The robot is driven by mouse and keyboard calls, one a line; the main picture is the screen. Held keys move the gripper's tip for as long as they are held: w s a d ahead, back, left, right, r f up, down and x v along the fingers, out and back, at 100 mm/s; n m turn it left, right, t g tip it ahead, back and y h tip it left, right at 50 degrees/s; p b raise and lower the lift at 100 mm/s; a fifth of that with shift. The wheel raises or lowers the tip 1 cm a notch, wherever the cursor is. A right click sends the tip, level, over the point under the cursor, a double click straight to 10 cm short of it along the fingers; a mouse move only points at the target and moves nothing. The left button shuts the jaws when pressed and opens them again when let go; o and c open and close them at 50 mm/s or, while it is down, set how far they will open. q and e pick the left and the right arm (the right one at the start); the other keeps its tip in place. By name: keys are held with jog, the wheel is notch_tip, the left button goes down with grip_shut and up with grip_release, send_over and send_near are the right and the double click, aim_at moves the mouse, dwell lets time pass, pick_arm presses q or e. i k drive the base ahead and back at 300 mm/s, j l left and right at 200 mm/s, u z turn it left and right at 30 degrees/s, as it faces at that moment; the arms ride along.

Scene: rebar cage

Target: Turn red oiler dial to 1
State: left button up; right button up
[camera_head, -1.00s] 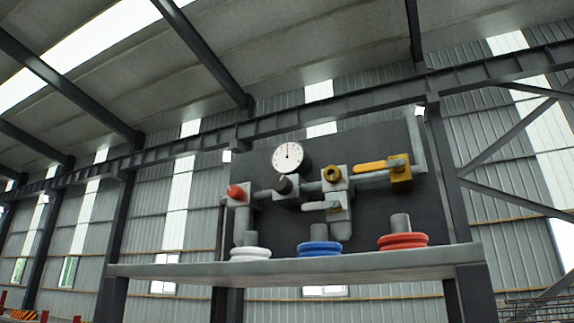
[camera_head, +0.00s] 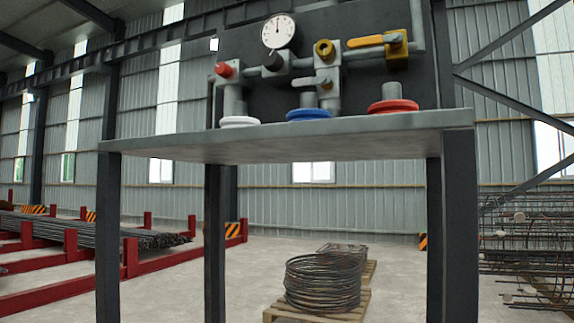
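A red dial (camera_head: 393,106) sits at the right end of the table top (camera_head: 290,143), with a grey cylinder standing up from it. A blue dial (camera_head: 309,114) is in the middle and a white dial (camera_head: 240,121) at the left, both on the same table. I see them from slightly below the table top, so any markings on them are hidden. Neither of my grippers is in view.
Behind the dials a dark panel (camera_head: 350,18) carries pipes, a round gauge (camera_head: 278,31), a red knob (camera_head: 224,69) and a yellow lever (camera_head: 366,41). Dark legs support the table. Wire coils (camera_head: 323,283) lie on a pallet beyond; red rebar racks (camera_head: 128,256) stand left.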

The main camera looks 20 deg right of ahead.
aim_at(221, 69)
jog(key=k+j+z, duration=0.2)
jog(key=z, duration=0.2)
jog(key=k+j+z, duration=0.2)
jog(key=z, duration=0.25)
jog(key=j, duration=0.1)
